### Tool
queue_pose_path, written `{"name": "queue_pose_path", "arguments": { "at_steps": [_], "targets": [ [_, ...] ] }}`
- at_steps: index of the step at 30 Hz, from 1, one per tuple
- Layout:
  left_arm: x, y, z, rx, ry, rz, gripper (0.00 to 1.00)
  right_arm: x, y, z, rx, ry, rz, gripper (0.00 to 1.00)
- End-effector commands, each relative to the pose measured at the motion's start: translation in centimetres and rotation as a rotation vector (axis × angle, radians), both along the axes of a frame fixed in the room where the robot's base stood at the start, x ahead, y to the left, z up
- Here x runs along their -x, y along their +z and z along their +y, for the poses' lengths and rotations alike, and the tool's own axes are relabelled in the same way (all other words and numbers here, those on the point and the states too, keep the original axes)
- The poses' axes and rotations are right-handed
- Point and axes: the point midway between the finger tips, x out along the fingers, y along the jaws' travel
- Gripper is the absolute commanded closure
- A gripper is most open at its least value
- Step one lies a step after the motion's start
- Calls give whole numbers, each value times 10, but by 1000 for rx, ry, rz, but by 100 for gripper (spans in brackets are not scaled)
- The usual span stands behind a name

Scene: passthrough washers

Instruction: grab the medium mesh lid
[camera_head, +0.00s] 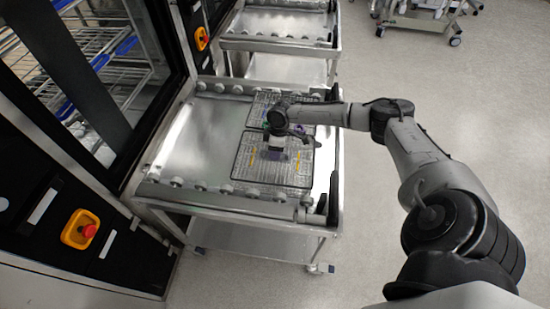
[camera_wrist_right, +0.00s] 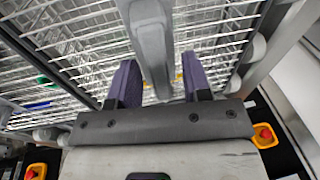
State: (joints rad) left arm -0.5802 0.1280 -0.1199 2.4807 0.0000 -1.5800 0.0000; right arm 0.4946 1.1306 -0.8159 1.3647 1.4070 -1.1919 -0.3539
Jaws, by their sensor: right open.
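A rectangular wire-mesh piece with a dark rim and yellow clips, apparently the medium mesh lid (camera_head: 245,172), lies flat on the near part of the cart top. In the right wrist view the two purple fingers (camera_wrist_right: 160,88) are open and spread apart above the wire mesh (camera_wrist_right: 80,60). A grey bar (camera_wrist_right: 151,45) runs between the fingers from the top; it looks like a handle, but I cannot tell whether it touches them. The arm hides part of the mesh. My left gripper is not in view.
A second mesh piece (camera_head: 262,106) lies just behind on the same steel cart (camera_head: 205,130). The cart's left half is bare. A washer with wire racks (camera_head: 110,70) stands at the left. Another cart (camera_head: 280,45) is behind.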

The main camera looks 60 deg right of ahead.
Motion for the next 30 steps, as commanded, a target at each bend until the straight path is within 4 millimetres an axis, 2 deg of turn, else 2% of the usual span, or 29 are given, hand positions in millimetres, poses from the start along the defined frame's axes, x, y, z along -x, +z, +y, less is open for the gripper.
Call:
{"name": "queue_pose_path", "arguments": {
  "at_steps": [3,10,24,30],
  "targets": [
    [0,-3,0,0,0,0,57,0,-11,2,0,-1,-1,56],
    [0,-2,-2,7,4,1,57,0,-12,2,0,-1,-1,57],
    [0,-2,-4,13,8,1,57,0,-12,2,0,-1,-1,100],
    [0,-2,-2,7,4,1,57,-1,-11,2,0,0,-2,100]
  ]
}}
